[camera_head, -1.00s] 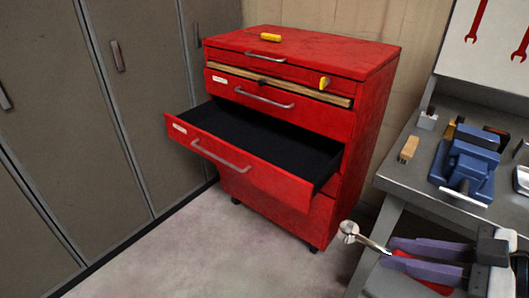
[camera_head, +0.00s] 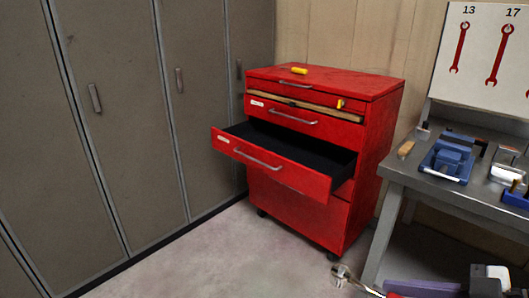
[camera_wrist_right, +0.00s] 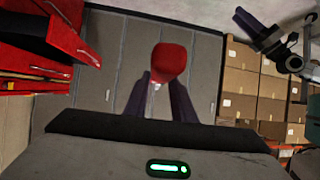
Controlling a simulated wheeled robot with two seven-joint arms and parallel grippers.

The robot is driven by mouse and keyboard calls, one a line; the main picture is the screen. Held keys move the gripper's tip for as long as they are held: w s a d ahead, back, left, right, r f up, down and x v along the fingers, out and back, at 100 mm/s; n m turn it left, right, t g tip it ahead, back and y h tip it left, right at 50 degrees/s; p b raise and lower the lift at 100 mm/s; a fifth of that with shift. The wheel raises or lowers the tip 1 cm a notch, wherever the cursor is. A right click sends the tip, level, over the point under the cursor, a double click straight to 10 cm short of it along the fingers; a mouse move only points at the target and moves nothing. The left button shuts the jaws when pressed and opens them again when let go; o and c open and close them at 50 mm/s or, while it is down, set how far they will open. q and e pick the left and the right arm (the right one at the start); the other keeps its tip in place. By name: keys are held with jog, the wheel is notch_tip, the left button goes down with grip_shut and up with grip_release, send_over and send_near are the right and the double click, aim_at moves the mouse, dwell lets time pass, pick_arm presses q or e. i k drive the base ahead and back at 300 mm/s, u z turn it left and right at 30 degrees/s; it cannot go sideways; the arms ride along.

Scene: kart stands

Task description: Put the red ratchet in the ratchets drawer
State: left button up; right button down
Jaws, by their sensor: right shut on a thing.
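My right gripper (camera_head: 420,288) is at the bottom right of the head view, shut on the red ratchet, whose metal head (camera_head: 340,275) sticks out to the left. In the wrist view its red handle end (camera_wrist_right: 168,62) shows between the purple fingers. The red cabinet (camera_head: 375,160) has one drawer (camera_head: 280,178) pulled well out, with a dark, empty-looking inside and a white label too small to read. The drawer above (camera_head: 290,121) is shut and also labelled. The ratchet is low, right of the open drawer and apart from it. What seems my left gripper (camera_wrist_right: 245,20) shows in the wrist view.
Grey lockers (camera_head: 120,120) line the left. A workbench (camera_head: 430,185) with a blue vise (camera_head: 448,160) stands right of the cabinet. A yellow item (camera_head: 300,70) lies on the cabinet top. Cardboard boxes (camera_wrist_right: 240,80) show in the wrist view. Floor is clear before the cabinet.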

aim_at(289, 153)
jog(key=u, duration=0.75)
jog(key=i, duration=1.4)
jog(key=z, duration=0.5)
jog(key=i, duration=1.05)
jog(key=z, duration=1)
jog(key=i, duration=0.55)
